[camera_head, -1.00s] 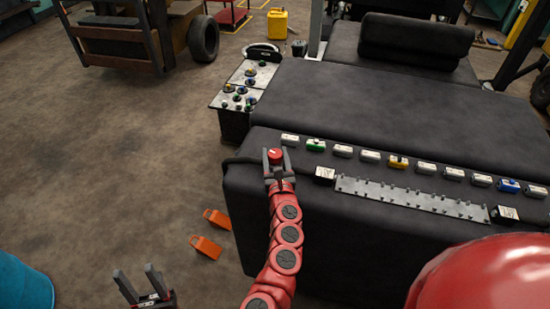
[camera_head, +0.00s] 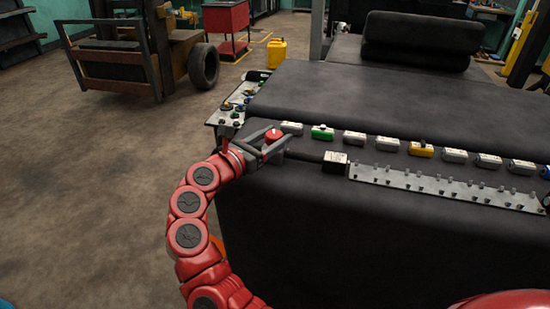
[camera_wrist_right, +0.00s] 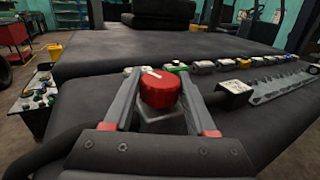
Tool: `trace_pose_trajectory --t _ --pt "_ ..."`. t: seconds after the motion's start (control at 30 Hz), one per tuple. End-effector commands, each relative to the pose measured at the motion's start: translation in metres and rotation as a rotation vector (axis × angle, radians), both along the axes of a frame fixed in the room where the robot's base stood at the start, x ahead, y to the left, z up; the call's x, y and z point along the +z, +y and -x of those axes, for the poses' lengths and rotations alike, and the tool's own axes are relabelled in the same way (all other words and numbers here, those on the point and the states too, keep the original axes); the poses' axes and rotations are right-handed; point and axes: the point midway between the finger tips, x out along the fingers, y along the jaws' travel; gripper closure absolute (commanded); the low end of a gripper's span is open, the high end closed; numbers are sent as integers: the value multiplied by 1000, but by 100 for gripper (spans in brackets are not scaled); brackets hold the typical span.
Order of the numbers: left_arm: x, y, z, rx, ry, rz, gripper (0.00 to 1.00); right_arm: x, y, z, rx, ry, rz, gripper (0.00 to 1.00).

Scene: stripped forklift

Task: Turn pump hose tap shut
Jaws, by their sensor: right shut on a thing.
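The pump hose tap has a round red knob (camera_head: 273,134) on the near left edge of the dark padded bench (camera_head: 350,240). In the right wrist view the red knob (camera_wrist_right: 160,91) sits between my two grey fingers, with a pale mark on its top. My right gripper (camera_head: 272,146) is shut on the knob, reaching in from the left side; in the wrist view its fingers (camera_wrist_right: 160,100) flank it. A grey body shows under the knob, and a dark hose runs right from it to a small labelled block (camera_head: 335,162). My left gripper is out of view.
A row of small coloured boxes (camera_head: 420,149) and a metal strip with pegs (camera_head: 445,187) lie to the right on the bench. A panel with coloured knobs (camera_head: 232,105) stands behind left. The floor at left is clear up to the forklift (camera_head: 120,60).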

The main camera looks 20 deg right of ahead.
Motion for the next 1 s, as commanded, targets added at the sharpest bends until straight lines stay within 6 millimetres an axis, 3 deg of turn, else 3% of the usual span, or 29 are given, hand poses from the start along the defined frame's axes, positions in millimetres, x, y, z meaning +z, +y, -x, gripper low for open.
trace_pose_trajectory --t 0.03,0.3,1.0 --pt "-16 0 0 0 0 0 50 -3 3 -2 -25 -8 10 99" --pt "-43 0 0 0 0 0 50 -2 4 -2 -189 -3 15 99" --pt "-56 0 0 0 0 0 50 -2 0 0 -360 7 1 99"
